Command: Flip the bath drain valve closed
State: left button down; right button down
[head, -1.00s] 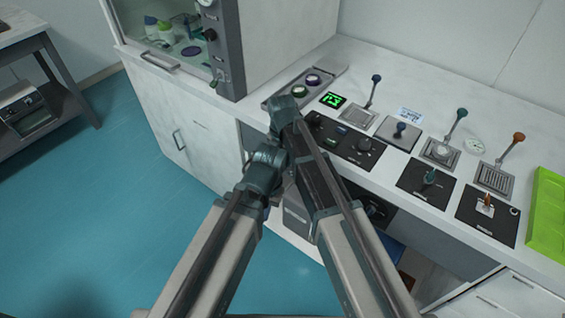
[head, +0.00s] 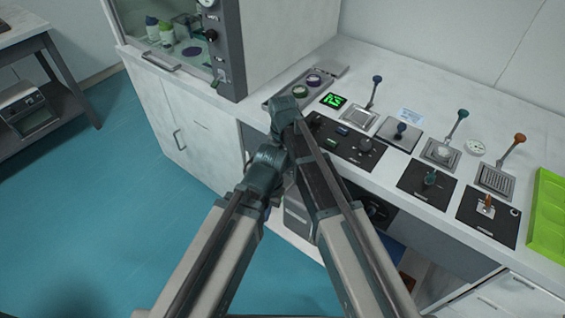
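Smaller green (head: 430,178) and orange (head: 488,203) handles sit on black panels nearer the front edge. I cannot read the labels, so I cannot tell which of these is the bath drain valve. My two arms reach up from the bottom and come close together at the picture's middle, in front of the bench. Neither gripper's fingertips show.
A black control panel (head: 345,142) with a knob lies near my arms, below a green-lit display (head: 333,100). A glass-fronted cabinet (head: 170,35) stands at the upper left. A bright green tray (head: 550,212) lies at the right edge. The blue floor (head: 90,215) at left is clear.

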jog(key=shift+s+d, duration=0.1)
dwell(0.3)
jog(key=shift+s+d+r, duration=0.2)
jog(key=shift+s+d, duration=0.15)
jog(key=shift+d, duration=0.15)
jog(key=shift+d+r+p, duration=0.1)
jog(key=shift+p, duration=0.3)
jog(key=shift+r+p, duration=0.9)
notch_tip(320, 180, up, 12)
jog(key=p, duration=1.1)
jog(key=shift+w+a+f, duration=0.15)
jog(key=shift+w+a, duration=0.1)
jog(key=shift+a, duration=0.15)
jog(key=shift+p, duration=0.3)
